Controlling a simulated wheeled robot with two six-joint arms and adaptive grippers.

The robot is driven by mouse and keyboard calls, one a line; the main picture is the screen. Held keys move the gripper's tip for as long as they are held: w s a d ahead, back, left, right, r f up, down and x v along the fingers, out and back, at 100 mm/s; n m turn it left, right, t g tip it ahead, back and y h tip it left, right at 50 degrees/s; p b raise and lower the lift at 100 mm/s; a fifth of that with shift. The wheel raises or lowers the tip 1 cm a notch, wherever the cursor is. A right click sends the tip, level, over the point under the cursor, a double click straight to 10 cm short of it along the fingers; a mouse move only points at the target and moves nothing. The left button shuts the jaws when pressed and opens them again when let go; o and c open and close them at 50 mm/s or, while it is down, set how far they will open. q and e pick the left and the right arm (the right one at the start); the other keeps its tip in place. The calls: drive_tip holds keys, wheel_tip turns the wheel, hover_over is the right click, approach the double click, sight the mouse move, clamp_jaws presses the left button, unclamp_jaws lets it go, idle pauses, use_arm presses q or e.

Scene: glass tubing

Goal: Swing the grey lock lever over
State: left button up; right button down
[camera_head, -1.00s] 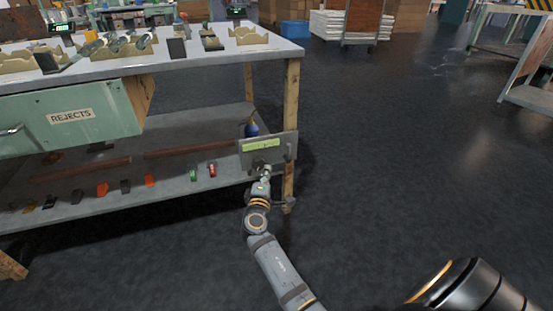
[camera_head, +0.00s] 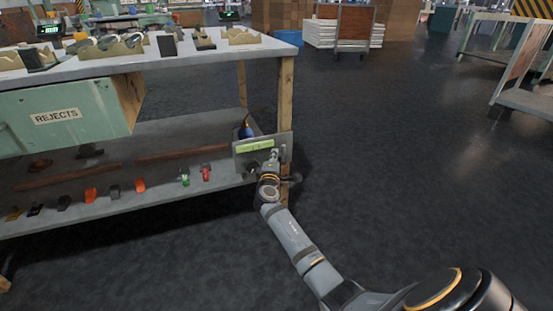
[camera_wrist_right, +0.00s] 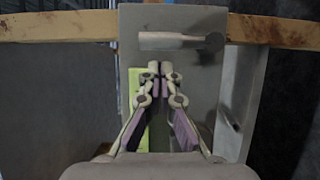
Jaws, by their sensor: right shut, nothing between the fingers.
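A grey panel (camera_head: 282,141) with a yellow-green label (camera_head: 255,146) stands at the right end of the lower shelf, against the table leg. The grey lever shows in the right wrist view (camera_wrist_right: 172,41), lying across the panel with a dark round knob at its right end. My right gripper (camera_wrist_right: 160,70) is shut and empty. It points at the panel, between label and lever, with a small gap to the lever in the picture; I cannot tell if it touches the panel. In the head view the right gripper (camera_head: 272,161) hides part of the panel. My left gripper is not in view.
A wooden table leg (camera_head: 286,88) stands close by the panel. A blue bottle (camera_head: 246,131) is just behind it. Rods and several small coloured clips lie on the lower shelf (camera_head: 140,205). A green REJECTS drawer (camera_head: 75,110) hangs above.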

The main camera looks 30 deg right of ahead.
drive_tip(key=shift+s+d, duration=0.15)
drive_tip(key=shift+d, duration=0.2)
drive_tip(key=shift+d+r+m+p, duration=0.2)
drive_tip(key=shift+m+p, duration=0.1)
drive_tip(key=shift+p, duration=0.3)
